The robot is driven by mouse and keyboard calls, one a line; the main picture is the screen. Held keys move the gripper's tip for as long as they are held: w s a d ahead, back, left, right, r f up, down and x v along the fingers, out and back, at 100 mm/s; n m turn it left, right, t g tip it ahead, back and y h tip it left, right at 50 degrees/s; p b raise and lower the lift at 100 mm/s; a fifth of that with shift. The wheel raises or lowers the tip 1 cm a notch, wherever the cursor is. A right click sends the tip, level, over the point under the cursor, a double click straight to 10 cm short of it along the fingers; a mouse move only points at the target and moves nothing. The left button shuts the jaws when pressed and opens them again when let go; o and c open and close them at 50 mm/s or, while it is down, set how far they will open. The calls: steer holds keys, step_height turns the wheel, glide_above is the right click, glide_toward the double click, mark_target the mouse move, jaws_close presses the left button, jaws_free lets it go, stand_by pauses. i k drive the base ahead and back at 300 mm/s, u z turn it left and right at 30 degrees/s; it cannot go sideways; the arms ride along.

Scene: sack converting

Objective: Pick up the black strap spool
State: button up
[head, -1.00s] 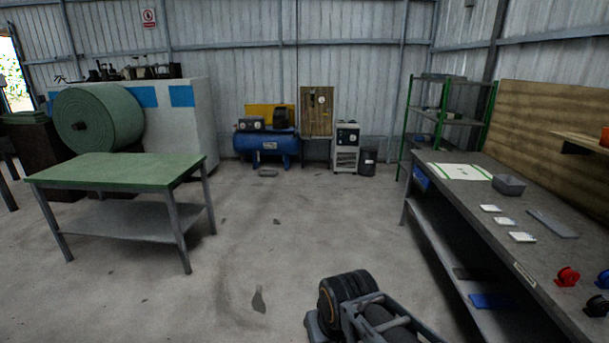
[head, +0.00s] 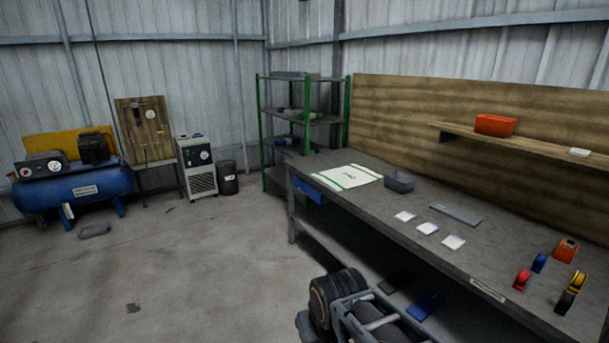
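The black strap spool (head: 565,303) stands on the grey workbench (head: 410,200) near its front edge, at the lower right of the head view. A yellow spool (head: 578,282) stands right behind it, partly overlapped by it in the picture. A red spool (head: 522,280) and a blue spool (head: 539,263) stand to its left and farther back. Part of my arm shows at the bottom middle, in front of the bench and apart from the spools. My gripper's fingers are not visible.
An orange device (head: 567,250) stands behind the spools. White cards (head: 427,228), a flat grey piece (head: 456,214), a grey bin (head: 399,181) and a white sack sheet (head: 346,176) lie farther left. A wooden shelf (head: 470,133) overhangs the bench's back. The floor left of the bench is mostly clear.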

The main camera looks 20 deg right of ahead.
mark_target(565, 301)
steer(key=z, duration=1.25)
steer(key=i, duration=1.1)
steer(key=z, duration=1.05)
